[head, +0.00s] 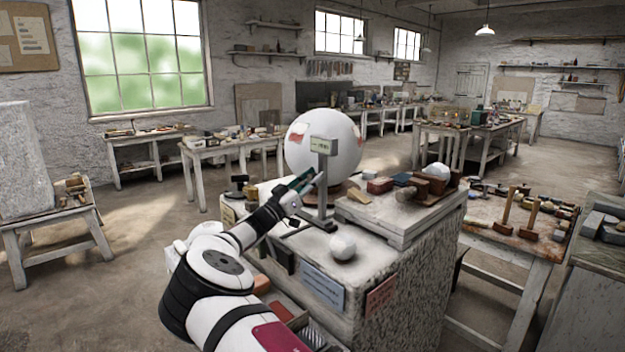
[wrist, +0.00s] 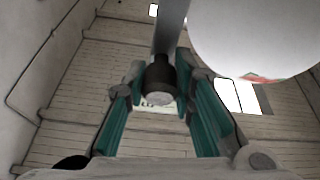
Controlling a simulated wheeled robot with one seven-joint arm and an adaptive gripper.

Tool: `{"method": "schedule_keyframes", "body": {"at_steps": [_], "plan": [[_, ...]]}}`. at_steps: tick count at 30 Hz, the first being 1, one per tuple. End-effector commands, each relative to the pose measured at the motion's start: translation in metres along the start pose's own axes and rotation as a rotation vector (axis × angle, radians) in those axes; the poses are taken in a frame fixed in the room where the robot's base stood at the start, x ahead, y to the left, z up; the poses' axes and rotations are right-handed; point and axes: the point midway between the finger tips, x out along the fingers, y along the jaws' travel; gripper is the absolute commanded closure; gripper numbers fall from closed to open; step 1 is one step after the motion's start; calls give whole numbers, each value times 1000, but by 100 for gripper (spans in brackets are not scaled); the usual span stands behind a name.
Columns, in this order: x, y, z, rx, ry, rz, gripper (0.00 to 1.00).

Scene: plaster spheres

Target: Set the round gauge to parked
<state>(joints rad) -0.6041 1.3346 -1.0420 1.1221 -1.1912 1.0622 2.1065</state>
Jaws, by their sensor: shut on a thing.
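A grey stand, which looks like the gauge, has an upright post (head: 323,190) and a pale lettered plate (head: 322,146) on top. It stands on the plinth, in front of a large white sphere (head: 345,135) with red patches. My gripper (head: 308,184) reaches the post from the left, at about mid-height. In the wrist view its teal fingers (wrist: 162,90) are on either side of a dark cylindrical knob (wrist: 160,82) with a grey end, shut on it. The post rises behind the knob, and the sphere (wrist: 255,35) is close at upper right. I cannot read the plate's lettering.
The plinth (head: 385,268) also carries a small white ball (head: 342,247) at its front and a raised slab (head: 405,218) with blocks to the right. A table with mallets (head: 535,222) stands at right. Open floor (head: 120,290) lies to the left.

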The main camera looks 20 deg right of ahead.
Motion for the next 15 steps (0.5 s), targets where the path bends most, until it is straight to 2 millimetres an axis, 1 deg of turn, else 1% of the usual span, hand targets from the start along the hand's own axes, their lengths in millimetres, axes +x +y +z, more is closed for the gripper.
{"method": "schedule_keyframes", "body": {"at_steps": [1, 2, 3, 4, 12, 15], "plan": [[1, 6, 5, -10, -4, 16, 100], [1, 6, 5, -10, -4, 16, 70], [1, 6, 5, -10, -4, 16, 61], [1, 6, 5, -9, -4, 16, 56], [0, 4, 3, -5, -3, 10, 56], [-4, 3, 2, -4, -2, 8, 56]]}}
